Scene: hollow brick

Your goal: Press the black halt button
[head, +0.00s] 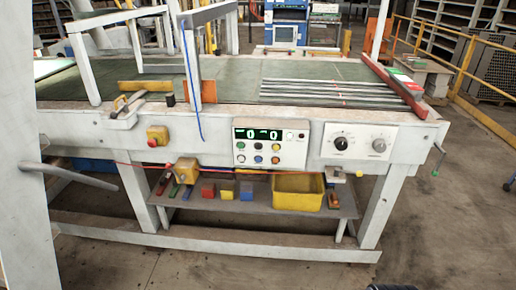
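A pale control panel (270,144) is mounted on the front of a white machine bench. It has a dark display with green digits (258,134) and two rows of small round buttons below it. I cannot make out any labels. No gripper fingers show; only a dark shape, perhaps part of my arm, reaches the bottom edge right of centre, well away from the panel.
A white box with two dials (360,144) is right of the panel. A yellow box with a red button (157,136) is on the left. A lower shelf holds a yellow bin (298,191) and coloured blocks. A lever (438,160) sticks out at right. Floor in front is clear.

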